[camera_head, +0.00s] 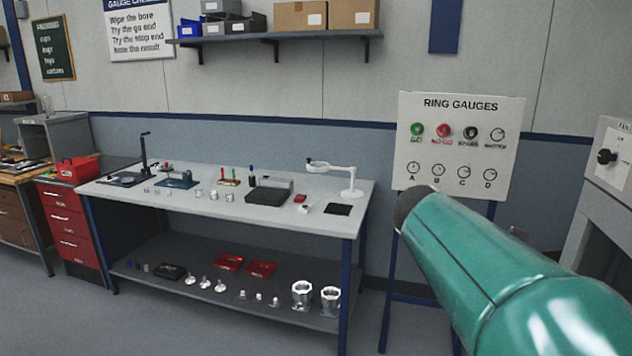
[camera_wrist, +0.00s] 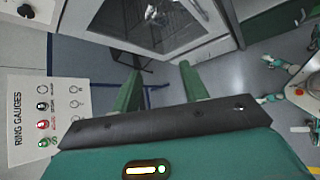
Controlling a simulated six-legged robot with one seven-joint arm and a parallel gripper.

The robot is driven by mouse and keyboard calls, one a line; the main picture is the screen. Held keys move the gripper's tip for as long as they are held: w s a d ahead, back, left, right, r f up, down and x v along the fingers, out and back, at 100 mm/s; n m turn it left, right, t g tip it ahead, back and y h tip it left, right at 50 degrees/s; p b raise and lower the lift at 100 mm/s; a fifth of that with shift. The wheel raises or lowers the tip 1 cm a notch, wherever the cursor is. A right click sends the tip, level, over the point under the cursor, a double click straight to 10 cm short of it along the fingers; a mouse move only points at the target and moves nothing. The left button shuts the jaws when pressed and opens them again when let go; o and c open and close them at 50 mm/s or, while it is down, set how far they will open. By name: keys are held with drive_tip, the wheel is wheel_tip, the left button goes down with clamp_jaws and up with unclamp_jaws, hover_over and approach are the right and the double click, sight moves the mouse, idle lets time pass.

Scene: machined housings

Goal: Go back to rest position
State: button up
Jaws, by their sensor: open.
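My gripper (camera_wrist: 160,80) shows in the wrist view with its two green fingers apart and nothing between them. Beyond the fingers are the floor and a grey cabinet with a glass window (camera_wrist: 165,22). In the head view my teal arm reaches in from the lower right, in front of the ring gauges board (camera_head: 458,143); the gripper fingers are not visible there. The board also shows at the left of the wrist view (camera_wrist: 40,120). The gripper touches nothing that I can see.
A workbench (camera_head: 230,205) stands left of my arm, with small metal parts and a white magnifier lamp (camera_head: 350,180) on top. Its lower shelf (camera_head: 170,275) holds red trays and metal housings. A grey machine (camera_head: 605,190) stands at the right. Floor in front is clear.

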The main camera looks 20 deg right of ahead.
drive_tip(key=a+f+m+t+y, duration=0.2)
drive_tip(key=a+f+y, duration=0.1)
drive_tip(key=a, duration=0.8)
drive_tip(key=w+a+f+m+t+y, duration=0.1)
drive_tip(key=a+f, duration=0.4)
drive_tip(key=a, duration=0.6)
drive_tip(key=w+a+f+m+t+y, duration=0.1)
drive_tip(key=a+f+m+t+y, duration=0.3)
drive_tip(key=a, duration=0.6)
drive_tip(key=shift+a+f+t+y, duration=0.15)
drive_tip(key=shift+a+t+y, duration=0.35)
drive_tip(key=shift+y, duration=0.6)
drive_tip(key=shift+w+d, duration=0.1)
drive_tip(key=shift+c, duration=0.8)
drive_tip(key=shift+d, duration=0.25)
